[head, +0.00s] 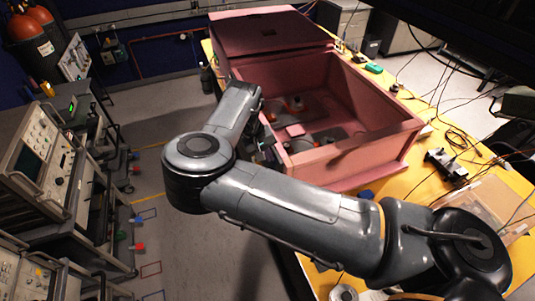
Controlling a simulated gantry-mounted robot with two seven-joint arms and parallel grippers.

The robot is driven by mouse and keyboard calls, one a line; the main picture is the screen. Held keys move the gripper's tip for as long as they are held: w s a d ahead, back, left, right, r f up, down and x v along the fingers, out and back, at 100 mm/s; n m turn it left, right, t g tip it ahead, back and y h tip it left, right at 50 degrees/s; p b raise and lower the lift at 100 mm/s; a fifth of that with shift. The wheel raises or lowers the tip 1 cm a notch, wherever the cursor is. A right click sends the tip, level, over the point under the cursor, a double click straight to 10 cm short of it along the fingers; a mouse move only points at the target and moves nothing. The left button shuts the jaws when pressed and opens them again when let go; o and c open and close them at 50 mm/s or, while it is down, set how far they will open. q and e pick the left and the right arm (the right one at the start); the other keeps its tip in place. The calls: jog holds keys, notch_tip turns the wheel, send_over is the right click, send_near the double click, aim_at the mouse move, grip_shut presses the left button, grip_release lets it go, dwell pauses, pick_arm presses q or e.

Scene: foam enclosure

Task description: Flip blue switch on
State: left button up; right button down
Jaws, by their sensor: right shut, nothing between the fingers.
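A pink foam enclosure (375,142) stands open-topped on the yellow table. Inside it lie dark grey parts, small red-orange pieces and a pinkish block (295,130). I cannot make out a blue switch inside; the near wall and my right arm cover part of the interior. A small blue piece (366,194) sits on the table by the enclosure's near wall; I cannot tell whether it is a switch. My right gripper (267,150) is at the enclosure's left wall, small and partly hidden behind my arm, shut and empty. My left gripper is not in view.
A pink lid-like panel (270,32) covers the enclosure's far part. Cables and a dark device (447,164) lie on the table (425,190) at right. Grey floor lies between racks and table.

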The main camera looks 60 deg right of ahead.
jog(key=shift+a, duration=0.1)
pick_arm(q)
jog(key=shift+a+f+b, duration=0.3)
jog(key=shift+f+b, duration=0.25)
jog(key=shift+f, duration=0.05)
pick_arm(e)
jog(key=w+a+v, duration=0.1)
jog(key=v, duration=1)
jog(key=shift+w, duration=0.1)
